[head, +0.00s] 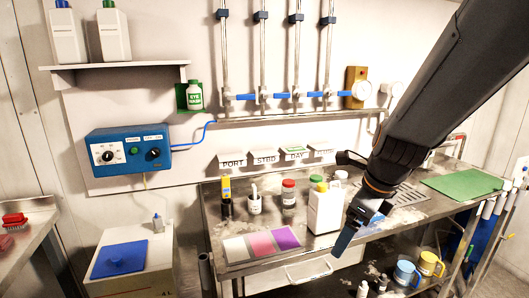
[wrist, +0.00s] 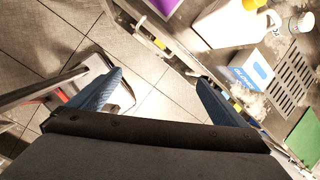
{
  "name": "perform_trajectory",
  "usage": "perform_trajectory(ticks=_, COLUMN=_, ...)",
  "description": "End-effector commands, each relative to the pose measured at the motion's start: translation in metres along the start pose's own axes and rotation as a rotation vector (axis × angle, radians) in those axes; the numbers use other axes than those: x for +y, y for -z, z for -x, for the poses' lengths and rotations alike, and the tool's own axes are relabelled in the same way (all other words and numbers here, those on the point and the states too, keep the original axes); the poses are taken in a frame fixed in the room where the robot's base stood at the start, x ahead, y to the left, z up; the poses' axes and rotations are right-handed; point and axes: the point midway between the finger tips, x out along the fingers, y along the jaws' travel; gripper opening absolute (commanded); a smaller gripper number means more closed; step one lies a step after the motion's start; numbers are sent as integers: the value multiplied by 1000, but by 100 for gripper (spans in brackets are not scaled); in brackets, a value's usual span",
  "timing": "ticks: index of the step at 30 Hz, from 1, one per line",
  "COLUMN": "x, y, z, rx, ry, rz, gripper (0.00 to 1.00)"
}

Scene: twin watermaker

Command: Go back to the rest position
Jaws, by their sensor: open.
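My gripper (head: 356,226) hangs in front of the steel bench in the head view, at the end of my dark arm that comes in from the upper right. In the wrist view my gripper (wrist: 158,95) shows two blue fingers spread apart with only floor tiles between them. It is open and empty.
The steel bench (head: 225,247) carries several bottles, a colour card (head: 262,243) and a green mat (head: 461,184). Blue and yellow mugs stand on the lower shelf. A white cabinet with a blue lid (head: 120,258) is at left. Tiled floor (wrist: 45,35) shows below my gripper.

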Motion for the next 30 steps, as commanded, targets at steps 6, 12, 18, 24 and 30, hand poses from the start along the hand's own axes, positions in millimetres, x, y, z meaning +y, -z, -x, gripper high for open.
perform_trajectory(ticks=6, x=22, y=15, z=-12, rx=39, ry=-37, rz=455, gripper=97)
perform_trajectory(ticks=12, x=47, y=33, z=-23, rx=64, ry=-99, rz=1014, gripper=97)
perform_trajectory(ticks=18, x=72, y=51, z=-32, rx=61, ry=-181, rz=1573, gripper=97)
perform_trajectory(ticks=24, x=91, y=67, z=-38, rx=30, ry=-257, rz=2033, gripper=97)
perform_trajectory(ticks=30, x=98, y=74, z=-40, rx=6, ry=-294, rz=2250, gripper=97)
